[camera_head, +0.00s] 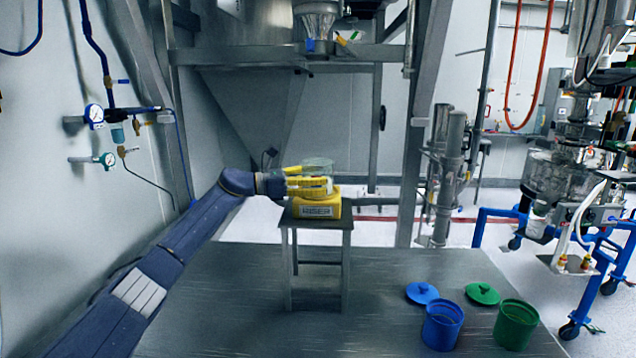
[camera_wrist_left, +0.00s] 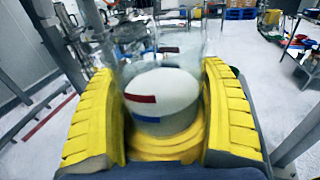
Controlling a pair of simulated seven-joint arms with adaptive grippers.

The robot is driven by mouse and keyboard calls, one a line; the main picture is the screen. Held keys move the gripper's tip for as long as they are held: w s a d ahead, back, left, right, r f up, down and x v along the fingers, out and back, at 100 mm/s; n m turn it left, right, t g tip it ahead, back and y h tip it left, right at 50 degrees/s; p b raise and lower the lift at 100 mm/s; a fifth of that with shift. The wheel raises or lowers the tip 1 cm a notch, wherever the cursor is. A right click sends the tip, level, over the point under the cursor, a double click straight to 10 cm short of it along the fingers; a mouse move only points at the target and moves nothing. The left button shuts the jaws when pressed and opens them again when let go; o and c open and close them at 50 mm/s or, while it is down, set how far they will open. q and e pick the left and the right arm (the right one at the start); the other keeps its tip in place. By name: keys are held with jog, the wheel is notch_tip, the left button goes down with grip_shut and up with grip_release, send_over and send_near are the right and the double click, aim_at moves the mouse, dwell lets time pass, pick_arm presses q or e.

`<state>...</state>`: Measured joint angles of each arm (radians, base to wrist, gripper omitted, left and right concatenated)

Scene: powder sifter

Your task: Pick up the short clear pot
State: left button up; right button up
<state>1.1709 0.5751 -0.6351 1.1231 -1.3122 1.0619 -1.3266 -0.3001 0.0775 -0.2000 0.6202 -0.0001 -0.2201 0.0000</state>
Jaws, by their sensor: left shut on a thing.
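The short clear pot (camera_head: 317,165) stands upright on top of a yellow block-shaped base (camera_head: 317,208), which sits on a small grey stool (camera_head: 318,224). My left gripper (camera_head: 308,184) has yellow ribbed fingers and is shut around the pot from the left. In the left wrist view the pot (camera_wrist_left: 163,105) sits between the two yellow fingers, with whitish contents and a red and a blue mark on its side. Its clear upper wall stands above the contents. I cannot tell whether the pot is lifted off the base. My right gripper is not in view.
The stool stands on a grey metal table (camera_head: 225,300). At its right are a blue cup (camera_head: 442,327), a green cup (camera_head: 516,325), a blue lid (camera_head: 422,292) and a green lid (camera_head: 482,293). A steel machine outlet (camera_head: 318,25) hangs above. The table's front middle is clear.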

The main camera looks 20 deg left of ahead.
pick_arm(q)
jog(key=c, duration=0.4)
jog(key=shift+r, duration=0.1)
